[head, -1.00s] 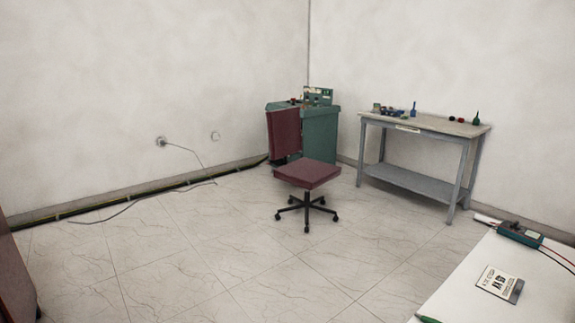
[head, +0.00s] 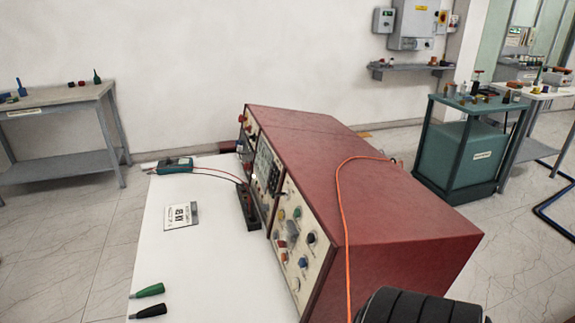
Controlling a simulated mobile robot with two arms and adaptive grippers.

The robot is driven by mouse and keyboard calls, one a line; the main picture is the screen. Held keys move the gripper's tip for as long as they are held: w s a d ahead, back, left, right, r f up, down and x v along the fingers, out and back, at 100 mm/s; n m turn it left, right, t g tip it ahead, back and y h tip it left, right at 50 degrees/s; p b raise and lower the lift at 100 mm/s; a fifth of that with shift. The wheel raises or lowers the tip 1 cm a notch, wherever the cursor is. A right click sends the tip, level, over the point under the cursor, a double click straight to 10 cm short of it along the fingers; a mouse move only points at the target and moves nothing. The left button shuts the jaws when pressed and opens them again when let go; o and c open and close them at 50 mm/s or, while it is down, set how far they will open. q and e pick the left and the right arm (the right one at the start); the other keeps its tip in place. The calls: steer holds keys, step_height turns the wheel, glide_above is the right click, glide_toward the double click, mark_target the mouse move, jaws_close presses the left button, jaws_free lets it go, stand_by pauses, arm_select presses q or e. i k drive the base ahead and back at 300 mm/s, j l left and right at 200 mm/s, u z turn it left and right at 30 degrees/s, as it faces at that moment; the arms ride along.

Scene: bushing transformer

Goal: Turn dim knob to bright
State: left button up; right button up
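A red instrument cabinet (head: 370,190) stands on the white table, its front panel (head: 290,228) facing left and seen at a steep slant. Several knobs sit on the panel, among them a blue knob (head: 303,262), a red knob (head: 282,243) and a dark knob (head: 311,238). Their labels are too small to read, so I cannot tell which one is the dim knob or how it is set. Neither of my grippers is in view.
On the white table (head: 215,260) lie a green meter (head: 175,165) with leads, a card (head: 181,215) and two probes (head: 150,291). An orange cable (head: 340,205) crosses the cabinet. A dark ribbed object (head: 420,307) fills the bottom right. Floor shows left of the table.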

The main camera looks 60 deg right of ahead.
mark_target(264, 207)
steer(key=i+z, duration=0.25)
steer(key=z, duration=0.15)
steer(key=i+j+z, duration=0.2)
steer(key=z, duration=0.2)
steer(key=i+j+z, duration=0.2)
steer(key=z, duration=0.2)
steer(key=i+j+z, duration=0.15)
steer(key=z, duration=0.25)
steer(key=i+j+z, duration=0.1)
steer(key=j+z, duration=0.3)
